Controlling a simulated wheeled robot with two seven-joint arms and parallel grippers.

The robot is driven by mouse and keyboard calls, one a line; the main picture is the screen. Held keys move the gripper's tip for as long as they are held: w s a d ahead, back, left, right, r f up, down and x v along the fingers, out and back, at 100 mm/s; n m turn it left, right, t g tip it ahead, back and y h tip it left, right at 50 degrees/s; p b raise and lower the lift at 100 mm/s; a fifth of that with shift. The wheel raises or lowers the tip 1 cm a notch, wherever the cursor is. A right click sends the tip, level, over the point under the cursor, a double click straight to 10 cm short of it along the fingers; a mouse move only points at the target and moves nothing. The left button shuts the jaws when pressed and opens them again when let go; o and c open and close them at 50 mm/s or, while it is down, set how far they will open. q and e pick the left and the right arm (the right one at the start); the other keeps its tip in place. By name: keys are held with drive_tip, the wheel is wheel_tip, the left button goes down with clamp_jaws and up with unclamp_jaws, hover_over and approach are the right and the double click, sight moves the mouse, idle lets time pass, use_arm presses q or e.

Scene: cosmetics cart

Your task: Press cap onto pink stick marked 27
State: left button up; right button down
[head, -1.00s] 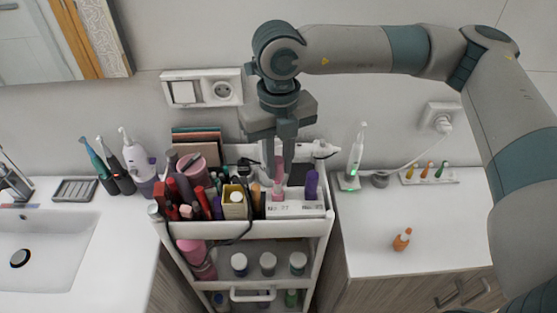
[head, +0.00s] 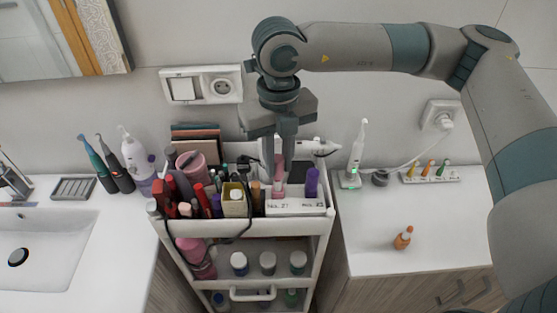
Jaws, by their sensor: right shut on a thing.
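My right gripper (head: 278,172) points straight down over the white holder (head: 295,206) on the cart's top tier. It is shut on a small pink cap, mostly hidden between the fingers. The pink stick (head: 277,192) stands upright in the holder directly below the fingers, above the label that seems to read No. 27. Whether cap and stick touch is too small to tell. A purple stick (head: 312,183) stands to its right, above a second label. My left gripper is not in view.
The crowded top tier of the white cart (head: 200,228) holds bottles, brushes and a pink cup (head: 191,165) left of the holder. A white appliance (head: 318,147) lies behind it.

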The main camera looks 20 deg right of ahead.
sight(278, 175)
drive_tip(key=shift+f+b, duration=0.15)
drive_tip(key=shift+b, duration=0.75)
idle(1.3)
drive_tip(key=shift+f+b, duration=1.9)
drive_tip(key=shift+b, duration=1.05)
idle(2.8)
